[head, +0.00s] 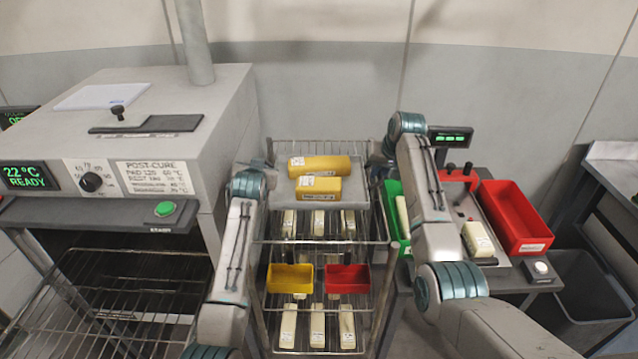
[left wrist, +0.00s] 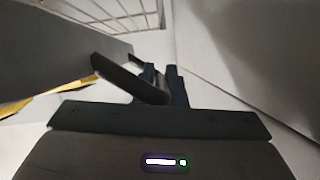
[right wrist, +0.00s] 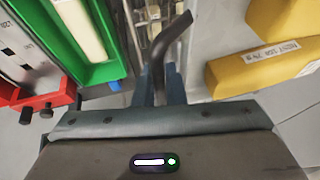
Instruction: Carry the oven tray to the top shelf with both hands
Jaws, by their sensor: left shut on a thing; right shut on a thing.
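The grey oven tray (head: 352,200) is at the top of the wire rack (head: 378,240) in the head view, looking about level. Two yellow labelled blocks (head: 320,187) lie on it. I cannot tell whether it rests on the shelf or hangs just above it. My left gripper (left wrist: 165,85) is shut on a dark curved handle (left wrist: 125,78) at the tray's left side. My right gripper (right wrist: 160,82) is shut on the matching dark handle (right wrist: 172,38) at the right side. In the head view my arms mostly hide both grips.
Lower shelves hold pale bars (head: 318,325), a yellow bin (head: 290,279) and a red bin (head: 347,279). The post-cure oven (head: 110,140) stands close left. A bench at right carries a green bin (head: 395,215) and a red bin (head: 515,215). A wall is behind.

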